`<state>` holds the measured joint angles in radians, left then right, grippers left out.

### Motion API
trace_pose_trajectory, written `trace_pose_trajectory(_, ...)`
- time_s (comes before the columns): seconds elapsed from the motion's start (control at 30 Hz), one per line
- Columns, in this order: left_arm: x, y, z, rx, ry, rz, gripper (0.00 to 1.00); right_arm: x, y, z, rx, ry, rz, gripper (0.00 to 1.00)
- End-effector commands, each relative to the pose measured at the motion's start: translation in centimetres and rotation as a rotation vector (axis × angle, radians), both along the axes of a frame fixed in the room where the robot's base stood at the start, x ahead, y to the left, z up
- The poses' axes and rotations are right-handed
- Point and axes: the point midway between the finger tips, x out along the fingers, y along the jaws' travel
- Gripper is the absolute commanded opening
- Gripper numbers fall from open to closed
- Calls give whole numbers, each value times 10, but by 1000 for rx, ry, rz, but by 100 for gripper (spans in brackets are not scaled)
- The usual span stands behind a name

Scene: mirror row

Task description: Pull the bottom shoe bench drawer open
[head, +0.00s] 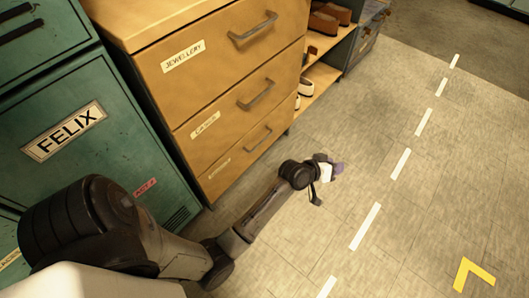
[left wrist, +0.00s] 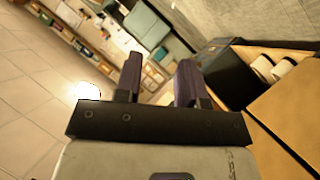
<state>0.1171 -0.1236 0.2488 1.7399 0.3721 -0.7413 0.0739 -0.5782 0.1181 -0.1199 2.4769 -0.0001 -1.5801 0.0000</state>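In the head view, an open wooden bench with shoes (head: 320,76) on its shelves stands just beyond the wooden drawer chest. At its far end are small dark drawers; the lower one (head: 361,47) looks closed, and its details are too small to read. My left gripper (head: 333,171) is over the floor in front of the chest and bench, apart from both. In the left wrist view, its two purple fingers (left wrist: 158,82) stand apart with nothing between them. My right gripper does not show.
The wooden chest (head: 222,88) has several handled drawers, all closed, the top one labelled JEWELLERY. Green lockers (head: 95,140) stand at the left. The floor (head: 330,235) is clear, with a dashed white line (head: 365,226) and a yellow corner mark (head: 470,271).

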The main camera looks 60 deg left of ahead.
Motion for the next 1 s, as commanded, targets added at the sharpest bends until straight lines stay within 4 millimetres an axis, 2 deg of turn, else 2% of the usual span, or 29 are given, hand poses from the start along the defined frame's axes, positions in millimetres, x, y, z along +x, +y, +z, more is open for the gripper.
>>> trace_pose_trajectory(0.03,16,7,-21,-68,-63,64,37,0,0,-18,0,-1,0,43)
trace_pose_trajectory(0.1,30,19,-33,-154,-151,163,37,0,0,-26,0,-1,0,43)
trace_pose_trajectory(0.2,42,39,-51,-264,-269,319,37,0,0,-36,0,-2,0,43)
trace_pose_trajectory(0.37,38,73,-81,-397,-446,597,37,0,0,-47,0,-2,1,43)
trace_pose_trajectory(0.47,23,94,-100,-450,-551,783,37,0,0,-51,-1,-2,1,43)
trace_pose_trajectory(0.7,-38,129,-134,-468,-797,1201,37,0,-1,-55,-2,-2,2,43)
trace_pose_trajectory(0.9,-85,139,-142,-418,-972,1427,37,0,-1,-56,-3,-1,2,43)
trace_pose_trajectory(1.0,-100,139,-143,-395,-1031,1491,37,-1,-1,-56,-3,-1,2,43)
